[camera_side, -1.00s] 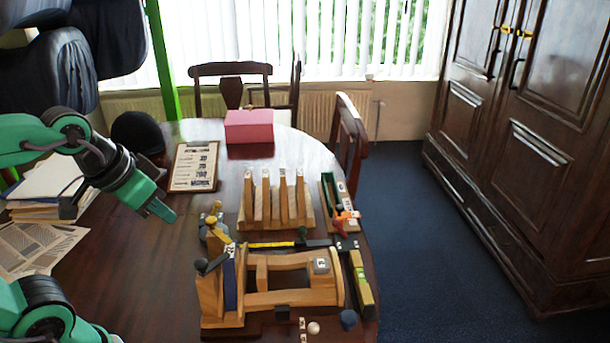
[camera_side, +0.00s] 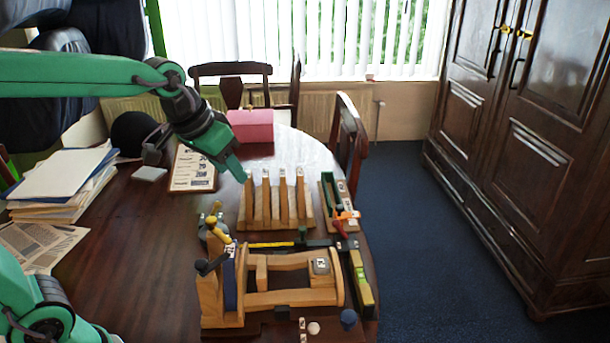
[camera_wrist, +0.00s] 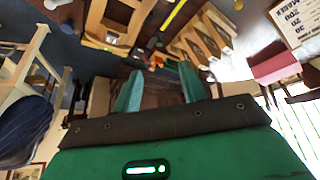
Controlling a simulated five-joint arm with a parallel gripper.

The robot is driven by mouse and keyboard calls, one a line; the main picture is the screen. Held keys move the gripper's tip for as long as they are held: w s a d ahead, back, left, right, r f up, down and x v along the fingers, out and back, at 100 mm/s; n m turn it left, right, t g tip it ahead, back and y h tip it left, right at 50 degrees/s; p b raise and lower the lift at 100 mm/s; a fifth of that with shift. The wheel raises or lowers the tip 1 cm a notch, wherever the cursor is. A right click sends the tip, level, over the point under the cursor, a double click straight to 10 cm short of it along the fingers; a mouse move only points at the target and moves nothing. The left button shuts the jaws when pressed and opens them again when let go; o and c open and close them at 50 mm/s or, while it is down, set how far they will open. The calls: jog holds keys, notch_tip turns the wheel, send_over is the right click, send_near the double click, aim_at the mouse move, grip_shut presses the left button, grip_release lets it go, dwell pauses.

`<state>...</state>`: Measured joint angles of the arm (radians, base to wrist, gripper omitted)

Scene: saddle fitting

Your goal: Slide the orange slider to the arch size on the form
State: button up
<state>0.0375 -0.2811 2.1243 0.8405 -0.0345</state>
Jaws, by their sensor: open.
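The orange slider (camera_side: 346,214) sits on a small wooden gauge board with a green strip (camera_side: 328,190), near the right edge of the table. A small orange-red patch, probably the slider, shows in the wrist view (camera_wrist: 157,62). The form (camera_side: 190,172) lies on a clipboard behind my gripper, partly covered by my arm; it shows at the top right of the wrist view (camera_wrist: 297,20), with too little legible to read the arch size. My gripper (camera_side: 240,177) is open and empty, above the table behind and left of the wooden rack, apart from the slider.
A wooden rack with several upright posts (camera_side: 274,222) stands left of the gauge. In front is a wooden frame fixture (camera_side: 290,298) with a yellow-green level (camera_side: 361,283) beside it. A pink box (camera_side: 251,126) stands at the back. Paper stacks (camera_side: 62,180) lie at left.

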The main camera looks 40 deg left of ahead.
jog(key=w+d+f, duration=0.2)
jog(key=w+f, duration=0.2)
jog(key=w, duration=1)
send_near(340, 207)
jog(key=shift+w+f+g, duration=0.1)
jog(key=shift+w+g, duration=0.3)
jog(key=shift+w, duration=0.05)
jog(key=shift+x, duration=3.85)
grip_shut()
